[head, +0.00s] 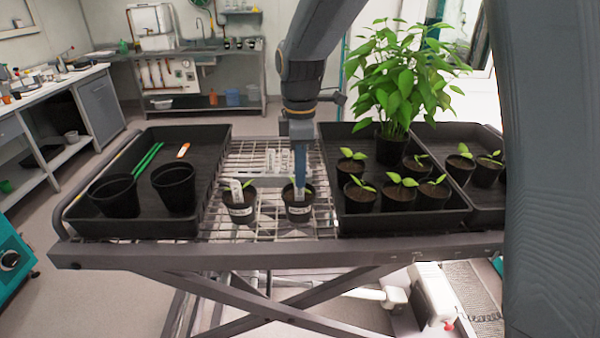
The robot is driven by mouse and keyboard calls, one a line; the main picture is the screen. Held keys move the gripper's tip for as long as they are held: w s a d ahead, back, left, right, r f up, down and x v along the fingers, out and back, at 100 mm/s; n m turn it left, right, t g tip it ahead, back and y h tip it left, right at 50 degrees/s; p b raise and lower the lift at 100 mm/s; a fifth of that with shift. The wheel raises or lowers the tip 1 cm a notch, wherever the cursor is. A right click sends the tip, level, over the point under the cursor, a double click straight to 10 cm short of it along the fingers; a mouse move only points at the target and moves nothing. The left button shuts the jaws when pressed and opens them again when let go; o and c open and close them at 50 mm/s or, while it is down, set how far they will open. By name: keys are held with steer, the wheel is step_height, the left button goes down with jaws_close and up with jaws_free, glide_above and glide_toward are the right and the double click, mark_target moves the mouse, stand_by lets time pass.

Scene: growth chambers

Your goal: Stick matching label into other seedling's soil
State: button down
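Two small black pots with white name stickers stand side by side on the wire rack (270,228). The left pot (240,217) holds a seedling and an upright white label (236,190). My gripper (299,184) points straight down over the right pot (299,209), seen edge-on. A white label (298,194) shows right under the fingertips, at the soil of this pot; whether the fingers still pinch it cannot be told. Green leaves show beside it. The writing is too small to read.
The left black tray (215,150) holds two empty pots (174,188), green sticks (148,160) and an orange-and-white tool (183,150). The right tray (395,222) holds several potted seedlings and a tall leafy plant (400,80). Another tray with seedlings lies further right.

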steer(key=shift+f, duration=0.55)
steer(key=c, duration=1.9)
jaws_free()
step_height(320, 180, up, 8)
steer(key=shift+f+b, duration=0.1)
steer(key=shift+b, duration=1.15)
step_height(320, 180, up, 8)
steer(key=p, duration=0.6)
steer(key=shift+p, duration=0.3)
